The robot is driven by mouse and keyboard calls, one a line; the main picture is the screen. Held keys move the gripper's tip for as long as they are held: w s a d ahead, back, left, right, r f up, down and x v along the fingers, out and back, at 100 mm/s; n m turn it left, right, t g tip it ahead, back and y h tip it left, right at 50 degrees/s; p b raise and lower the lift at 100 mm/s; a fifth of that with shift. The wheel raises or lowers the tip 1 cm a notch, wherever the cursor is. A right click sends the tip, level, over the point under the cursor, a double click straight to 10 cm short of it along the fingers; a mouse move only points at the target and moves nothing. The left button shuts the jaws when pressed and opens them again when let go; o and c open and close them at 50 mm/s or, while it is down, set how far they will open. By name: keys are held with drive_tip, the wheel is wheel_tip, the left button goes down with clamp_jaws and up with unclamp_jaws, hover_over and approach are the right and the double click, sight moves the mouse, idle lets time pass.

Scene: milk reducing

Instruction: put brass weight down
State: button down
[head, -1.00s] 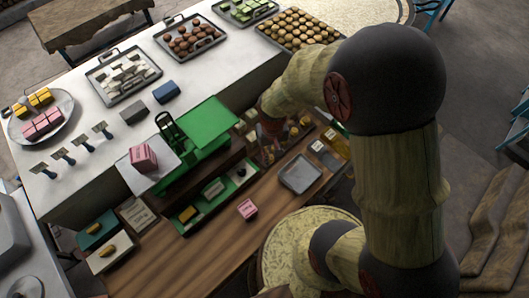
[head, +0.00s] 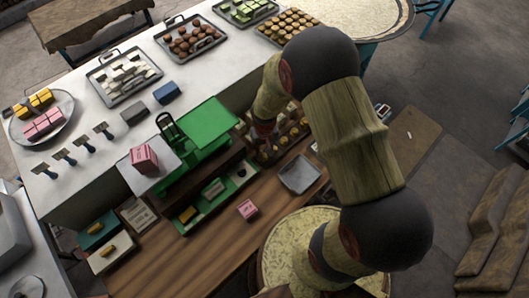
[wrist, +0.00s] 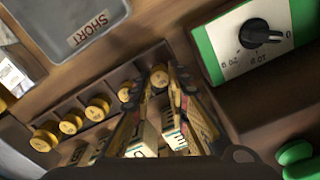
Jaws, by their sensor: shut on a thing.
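In the wrist view my gripper (wrist: 158,82) is shut on a small round brass weight (wrist: 160,76) between its fingertips. The held weight is at the end of a row of brass weights (wrist: 70,123) in a brown wooden rack (wrist: 85,95). I cannot tell whether it touches the rack floor. In the head view the rack (head: 294,146) stands at the back of the wooden counter, and my arm hides much of the gripper there.
A grey tray marked SHORT (wrist: 88,25) lies near the rack, also in the head view (head: 300,174). A green box with a black dial (wrist: 255,40) is on the other side. Lettered blocks (wrist: 172,132) sit below the fingers. A green scale (head: 205,125) holds a pink block (head: 144,158).

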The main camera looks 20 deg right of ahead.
drive_tip(key=shift+f, duration=0.2)
drive_tip(key=c, duration=1.7)
unclamp_jaws()
drive_tip(key=shift+r, duration=0.1)
drive_tip(key=shift+r, duration=0.1)
